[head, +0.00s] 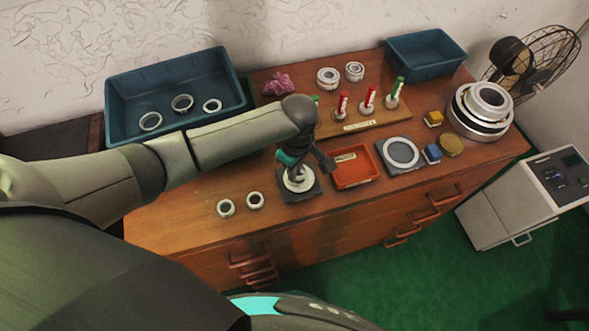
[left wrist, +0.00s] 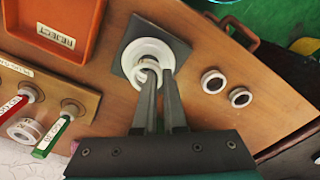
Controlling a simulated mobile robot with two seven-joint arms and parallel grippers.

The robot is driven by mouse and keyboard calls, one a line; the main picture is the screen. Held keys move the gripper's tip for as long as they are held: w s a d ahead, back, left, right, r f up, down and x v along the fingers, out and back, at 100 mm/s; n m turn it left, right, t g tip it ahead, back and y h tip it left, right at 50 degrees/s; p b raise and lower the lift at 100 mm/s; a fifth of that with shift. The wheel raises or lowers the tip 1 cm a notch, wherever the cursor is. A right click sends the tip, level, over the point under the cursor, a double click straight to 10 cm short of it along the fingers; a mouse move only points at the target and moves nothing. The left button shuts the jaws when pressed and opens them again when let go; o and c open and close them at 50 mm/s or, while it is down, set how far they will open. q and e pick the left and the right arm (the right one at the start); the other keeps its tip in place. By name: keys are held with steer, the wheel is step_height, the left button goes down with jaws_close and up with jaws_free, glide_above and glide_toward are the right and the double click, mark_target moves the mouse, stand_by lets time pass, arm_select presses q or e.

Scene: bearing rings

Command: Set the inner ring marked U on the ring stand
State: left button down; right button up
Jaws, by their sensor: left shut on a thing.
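My left gripper (head: 294,172) is over the ring stand, a dark square plate (head: 312,192) with a white round part (head: 300,182). In the left wrist view, the left gripper (left wrist: 157,76) is shut on a small pale ring (left wrist: 149,66), over the white round part (left wrist: 138,49) of the stand's dark plate (left wrist: 174,45). I cannot tell whether the held ring touches the stand. No U mark can be read on it. My right gripper is not in view.
Two small rings (head: 225,207) (head: 255,200) lie left of the stand. An orange REJECT tray (head: 376,178) is close on its right. Behind stands a board (head: 366,125) with red- and green-handled plugs. A blue bin (head: 238,108) with several rings is at the back left.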

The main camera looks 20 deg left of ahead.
arm_select(q)
steer(key=shift+f, duration=0.25)
steer(key=shift+f+b, duration=0.45)
steer(key=shift+f, duration=0.3)
steer(key=c, duration=0.9)
jaws_free()
steer(key=shift+r, duration=0.1)
steer(key=r+p, duration=0.1)
steer(key=r, duration=0.4)
steer(key=r+p, duration=0.1)
steer(key=r, duration=0.4)
steer(key=r+p, duration=0.1)
steer(key=r, duration=0.4)
steer(key=shift+s+d+p, duration=0.15)
steer(key=shift+d+p, duration=0.15)
steer(key=shift+p, duration=0.05)
